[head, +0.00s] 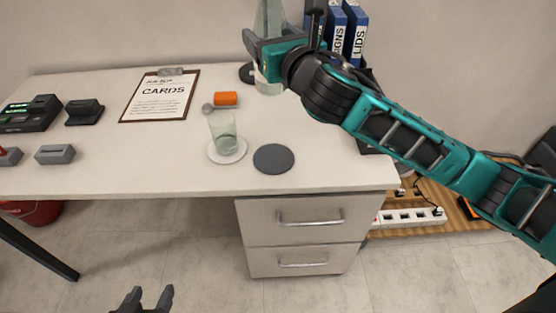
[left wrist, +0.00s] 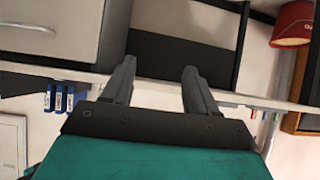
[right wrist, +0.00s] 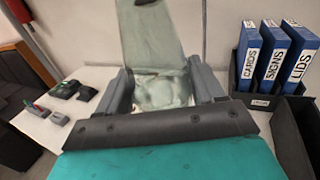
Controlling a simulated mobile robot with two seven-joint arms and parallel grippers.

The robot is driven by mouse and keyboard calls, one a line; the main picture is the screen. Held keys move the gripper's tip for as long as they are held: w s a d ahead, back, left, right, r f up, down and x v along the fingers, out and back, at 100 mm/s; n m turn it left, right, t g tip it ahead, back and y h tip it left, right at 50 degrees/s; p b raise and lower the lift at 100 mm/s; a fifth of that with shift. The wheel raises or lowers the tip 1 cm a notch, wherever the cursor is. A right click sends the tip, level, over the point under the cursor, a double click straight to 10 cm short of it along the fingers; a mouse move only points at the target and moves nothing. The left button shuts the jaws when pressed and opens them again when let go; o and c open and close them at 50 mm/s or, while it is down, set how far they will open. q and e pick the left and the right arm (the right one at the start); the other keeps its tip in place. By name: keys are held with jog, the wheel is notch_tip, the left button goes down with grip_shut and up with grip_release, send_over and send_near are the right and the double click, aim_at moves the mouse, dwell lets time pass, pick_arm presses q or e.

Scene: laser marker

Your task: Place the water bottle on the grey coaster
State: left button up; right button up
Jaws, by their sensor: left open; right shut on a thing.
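The water bottle, pale green and see-through (right wrist: 153,38), is between the fingers of my right gripper (right wrist: 160,88), which is shut on it. In the head view the bottle (head: 268,84) shows above and below my right gripper (head: 256,44), at the back of the desk. I cannot tell whether its base touches the desk. The round grey coaster (head: 273,158) lies bare near the desk's front edge, in front of the bottle. My left gripper (head: 144,296) is open and empty, low in front of the desk; its fingers show apart in the left wrist view (left wrist: 158,78).
A glass (head: 224,130) stands on a white coaster (head: 226,156), left of the grey coaster. An orange cylinder (head: 225,98) and a clipboard (head: 160,95) lie behind. A dark round thing (head: 246,72) is partly hidden by the bottle. Blue binders (head: 350,30) stand at the back right.

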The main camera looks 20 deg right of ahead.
jog(key=shift+r, duration=0.15)
jog(key=shift+d+f, duration=0.1)
jog(key=shift+f, duration=0.2)
pick_arm(q)
notch_tip(320, 180, down, 6)
jog(key=d+b, duration=0.1)
jog(key=b, duration=0.7)
jog(key=shift+w+d, duration=0.2)
jog(key=shift+d, duration=0.15)
pick_arm(e)
notch_tip(320, 180, down, 19)
jog(key=shift+f, duration=0.15)
jog(key=shift+f, duration=0.2)
jog(key=o, duration=1.6)
jog(key=shift+s+f, duration=0.1)
jog(key=shift+c, duration=0.2)
